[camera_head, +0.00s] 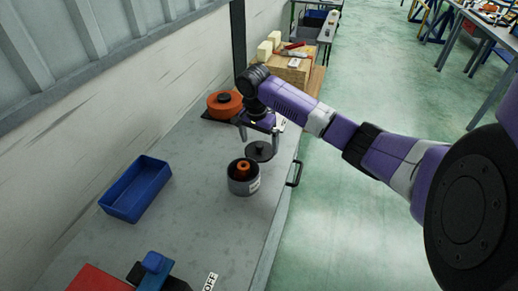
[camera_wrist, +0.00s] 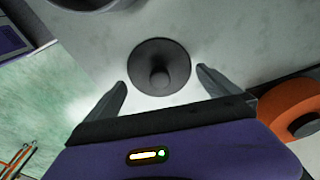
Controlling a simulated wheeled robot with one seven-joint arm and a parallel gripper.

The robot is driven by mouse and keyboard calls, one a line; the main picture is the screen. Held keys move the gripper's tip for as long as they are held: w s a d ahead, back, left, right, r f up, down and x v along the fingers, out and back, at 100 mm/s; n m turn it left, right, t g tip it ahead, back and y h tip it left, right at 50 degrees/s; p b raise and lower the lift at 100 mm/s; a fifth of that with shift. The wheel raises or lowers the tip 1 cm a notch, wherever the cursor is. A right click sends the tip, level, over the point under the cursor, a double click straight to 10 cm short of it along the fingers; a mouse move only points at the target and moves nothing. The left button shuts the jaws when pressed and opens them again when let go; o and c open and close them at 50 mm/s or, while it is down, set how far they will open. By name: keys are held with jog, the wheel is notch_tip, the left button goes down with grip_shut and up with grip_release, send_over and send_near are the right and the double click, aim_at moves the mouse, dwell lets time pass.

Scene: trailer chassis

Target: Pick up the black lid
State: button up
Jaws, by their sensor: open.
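The black lid (camera_head: 259,151) is a round disc with a small knob on top. It lies flat on the grey bench behind a dark pot. In the wrist view the lid (camera_wrist: 159,68) lies ahead of and between the fingertips, with bare bench around it. My gripper (camera_head: 259,137) is above the lid with its fingers spread. In the wrist view my gripper (camera_wrist: 162,78) is open and empty, with a finger on each side of the lid. I cannot tell the exact height of the fingertips above the bench.
The dark pot (camera_head: 243,184) with an orange piece inside stands just in front of the lid. An orange round pot (camera_head: 224,104) with a black top is behind it. A blue tray (camera_head: 136,191) is at left. The bench (camera_head: 195,160) between them is clear.

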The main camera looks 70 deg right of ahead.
jog(key=shift+d+f, duration=0.1)
jog(key=shift+f, duration=0.85)
jog(key=c, duration=1)
